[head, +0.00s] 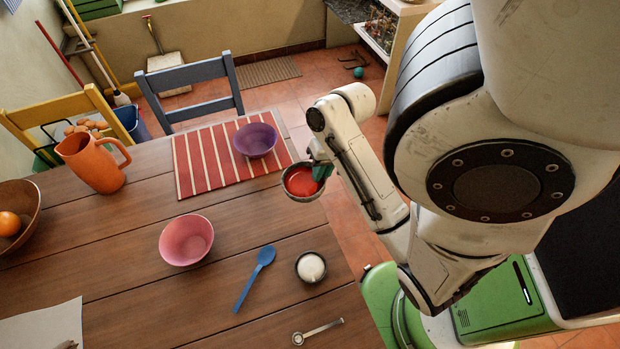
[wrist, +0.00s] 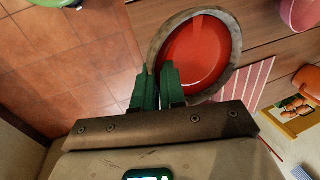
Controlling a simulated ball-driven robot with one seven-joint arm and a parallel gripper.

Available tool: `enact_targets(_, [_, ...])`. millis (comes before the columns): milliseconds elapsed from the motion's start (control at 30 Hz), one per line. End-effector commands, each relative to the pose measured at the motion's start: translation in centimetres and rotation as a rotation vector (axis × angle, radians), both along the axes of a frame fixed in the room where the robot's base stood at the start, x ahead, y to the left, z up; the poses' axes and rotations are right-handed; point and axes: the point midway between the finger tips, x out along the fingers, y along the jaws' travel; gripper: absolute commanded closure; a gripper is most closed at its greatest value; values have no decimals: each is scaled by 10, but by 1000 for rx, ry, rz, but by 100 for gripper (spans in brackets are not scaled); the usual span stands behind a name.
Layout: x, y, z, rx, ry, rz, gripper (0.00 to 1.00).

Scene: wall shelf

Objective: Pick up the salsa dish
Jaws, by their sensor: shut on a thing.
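The salsa dish (head: 302,182) is a small round grey dish with red salsa inside. My gripper (head: 320,171) is shut on its rim at the dish's right side in the head view. In the wrist view the dish (wrist: 198,58) is at the top centre, its near rim between the green fingers of my gripper (wrist: 158,84). The dish appears close to level, at the table's right edge. I cannot tell surely how far it is above the tabletop.
On the wooden table (head: 130,240) are a purple bowl (head: 256,141) on a striped mat (head: 196,165), a pink bowl (head: 186,240), a blue spoon (head: 255,277), a small dish with white contents (head: 310,267), a measuring spoon (head: 318,332) and an orange pitcher (head: 93,163).

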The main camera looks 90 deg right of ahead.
Motion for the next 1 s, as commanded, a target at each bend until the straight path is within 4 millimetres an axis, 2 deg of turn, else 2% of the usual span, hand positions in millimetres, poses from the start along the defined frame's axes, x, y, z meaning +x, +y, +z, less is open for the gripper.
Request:
enact_targets(500, [-39,-13,21,0,-1,1,100])
enact_targets(1000, [-53,-18,26,-1,-1,1,100])
